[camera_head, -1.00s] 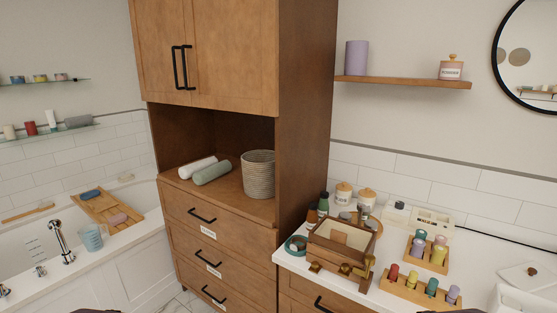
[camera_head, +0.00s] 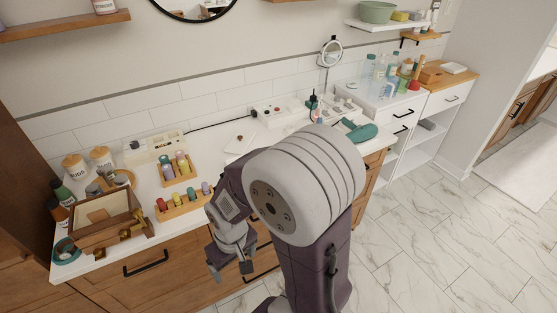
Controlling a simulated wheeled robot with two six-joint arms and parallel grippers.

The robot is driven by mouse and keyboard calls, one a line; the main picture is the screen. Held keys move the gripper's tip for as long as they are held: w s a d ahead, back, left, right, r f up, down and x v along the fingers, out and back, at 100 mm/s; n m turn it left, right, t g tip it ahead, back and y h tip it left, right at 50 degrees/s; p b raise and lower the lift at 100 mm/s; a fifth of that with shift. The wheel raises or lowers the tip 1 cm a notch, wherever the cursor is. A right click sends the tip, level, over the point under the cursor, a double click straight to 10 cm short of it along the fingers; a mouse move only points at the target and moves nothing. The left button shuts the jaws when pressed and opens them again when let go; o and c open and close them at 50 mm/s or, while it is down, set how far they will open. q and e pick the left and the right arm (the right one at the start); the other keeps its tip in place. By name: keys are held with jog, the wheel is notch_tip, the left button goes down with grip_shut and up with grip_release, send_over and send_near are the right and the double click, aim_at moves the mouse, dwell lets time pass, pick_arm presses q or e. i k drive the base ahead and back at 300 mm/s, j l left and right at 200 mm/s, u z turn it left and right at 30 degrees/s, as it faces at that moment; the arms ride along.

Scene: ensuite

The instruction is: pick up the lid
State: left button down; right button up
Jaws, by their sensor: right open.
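A flat white piece with a small dark knob (camera_head: 239,141), which looks like a lid, lies on the white counter behind my right arm. Part of its near side is close to the arm's outline. Two white jars (camera_head: 75,167) with wooden lids stand at the counter's back left. I cannot tell for sure which lid the task means. My right gripper (camera_head: 230,270) is open and empty, pointing down in front of the drawer fronts, below the counter top and apart from every lid. My left gripper is not in view.
A wooden box (camera_head: 100,216) and bottle racks (camera_head: 182,205) crowd the counter's left. A white organiser (camera_head: 155,147) stands at the back, with a cable running right to a white power strip (camera_head: 277,110). The marble floor (camera_head: 440,230) at right is clear.

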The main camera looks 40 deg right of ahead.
aim_at(238, 145)
jog(key=z, duration=1.3)
